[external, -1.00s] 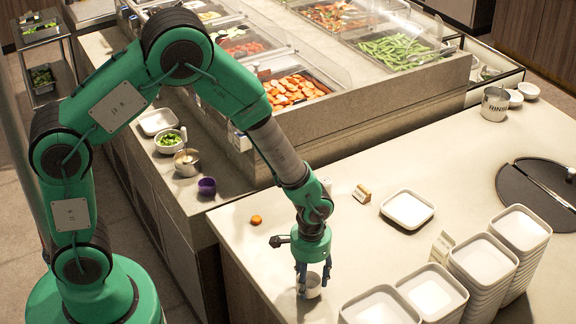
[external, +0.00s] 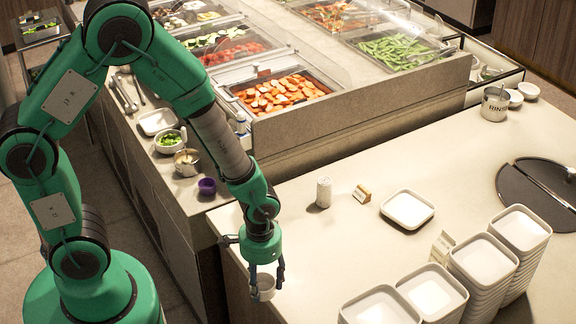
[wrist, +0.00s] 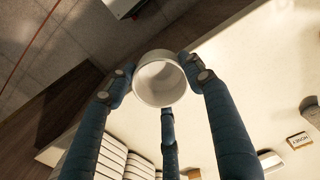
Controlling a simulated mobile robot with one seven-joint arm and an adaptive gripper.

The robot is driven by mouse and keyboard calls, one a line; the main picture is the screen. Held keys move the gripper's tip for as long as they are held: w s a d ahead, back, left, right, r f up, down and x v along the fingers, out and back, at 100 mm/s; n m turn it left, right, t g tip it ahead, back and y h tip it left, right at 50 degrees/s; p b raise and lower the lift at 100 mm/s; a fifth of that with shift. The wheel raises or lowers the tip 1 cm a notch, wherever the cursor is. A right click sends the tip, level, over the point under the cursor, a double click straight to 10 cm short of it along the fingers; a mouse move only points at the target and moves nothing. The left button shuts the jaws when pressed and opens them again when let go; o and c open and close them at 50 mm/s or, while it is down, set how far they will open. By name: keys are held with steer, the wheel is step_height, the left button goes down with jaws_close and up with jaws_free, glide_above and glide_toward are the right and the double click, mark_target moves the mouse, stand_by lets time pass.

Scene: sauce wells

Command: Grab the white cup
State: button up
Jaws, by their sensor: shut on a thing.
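The white cup (external: 266,283) is between the fingers of my gripper (external: 267,289), near the left front edge of the pale counter. In the wrist view the round white cup (wrist: 159,82) shows its open rim and empty inside. The blue-grey fingers of my gripper (wrist: 163,88) close around its sides. In the external view the fingers partly hide the cup, and its height above the counter is hard to judge.
Stacks of square white dishes (external: 484,264) stand to the right of my gripper. A white shaker (external: 323,192), a small sign (external: 362,194) and a square plate (external: 407,209) stand farther back. The counter between is clear. A purple cup (external: 207,186) sits at the left.

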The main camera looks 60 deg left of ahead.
mark_target(250, 285)
steer(key=shift+s+a+r, duration=0.1)
steer(key=shift+s+a, duration=0.05)
steer(key=shift+s, duration=0.65)
steer(key=shift+s+a+r, duration=0.1)
steer(key=shift+s+a, duration=0.05)
steer(key=shift+s, duration=0.65)
